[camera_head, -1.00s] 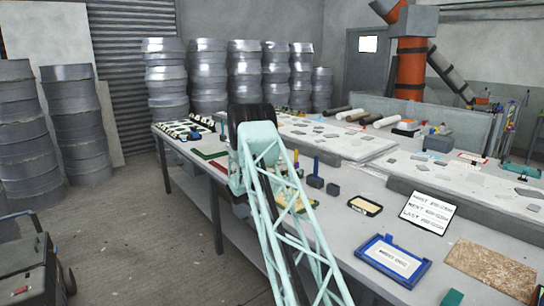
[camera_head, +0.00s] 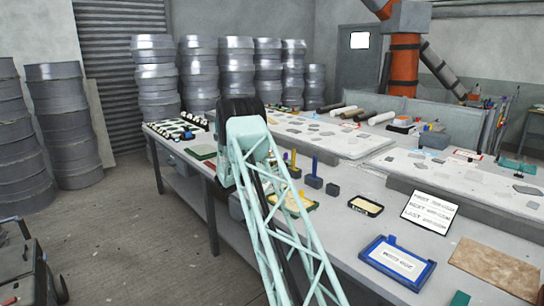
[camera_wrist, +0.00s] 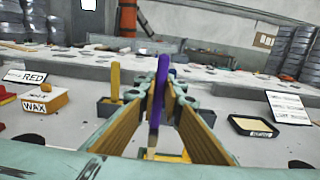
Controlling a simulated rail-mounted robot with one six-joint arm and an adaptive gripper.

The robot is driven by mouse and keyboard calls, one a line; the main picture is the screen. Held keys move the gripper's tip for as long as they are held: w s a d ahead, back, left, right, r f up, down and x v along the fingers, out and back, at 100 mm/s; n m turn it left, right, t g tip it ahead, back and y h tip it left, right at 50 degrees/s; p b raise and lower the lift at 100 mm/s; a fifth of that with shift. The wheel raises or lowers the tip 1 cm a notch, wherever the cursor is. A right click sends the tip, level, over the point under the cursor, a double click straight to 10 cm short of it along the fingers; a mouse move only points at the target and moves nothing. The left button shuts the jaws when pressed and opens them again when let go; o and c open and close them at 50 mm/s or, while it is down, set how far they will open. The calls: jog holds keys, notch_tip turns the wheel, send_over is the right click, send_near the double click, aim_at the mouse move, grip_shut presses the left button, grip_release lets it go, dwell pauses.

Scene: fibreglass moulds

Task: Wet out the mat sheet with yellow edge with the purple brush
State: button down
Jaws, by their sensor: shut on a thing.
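In the wrist view my gripper (camera_wrist: 158,95) is shut on the purple brush (camera_wrist: 158,90), whose handle stands nearly upright between the two fingers. Its lower end is near a yellow patch (camera_wrist: 165,156) low in the picture, largely hidden by the fingers; whether they touch I cannot tell. In the head view a pale sheet with yellow edge (camera_head: 302,204) lies on the near side of the table, partly behind my arm. My gripper is hidden there by the arm. A blue-looking handle (camera_head: 315,165) stands at a dark block in that view.
A yellow brush (camera_wrist: 115,80) stands in a dark holder left of my fingers; another dark block (camera_wrist: 208,115) is to their right. A black-framed tray (camera_head: 366,206), a text card (camera_head: 429,211) and a blue frame (camera_head: 396,262) lie further right. Wax (camera_wrist: 40,104) is at left.

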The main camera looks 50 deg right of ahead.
jog(key=shift+w+r, duration=0.1)
jog(key=shift+r, duration=0.55)
jog(key=shift+r+p, duration=0.95)
jog(key=shift+r, duration=1.05)
jog(key=shift+a, duration=0.15)
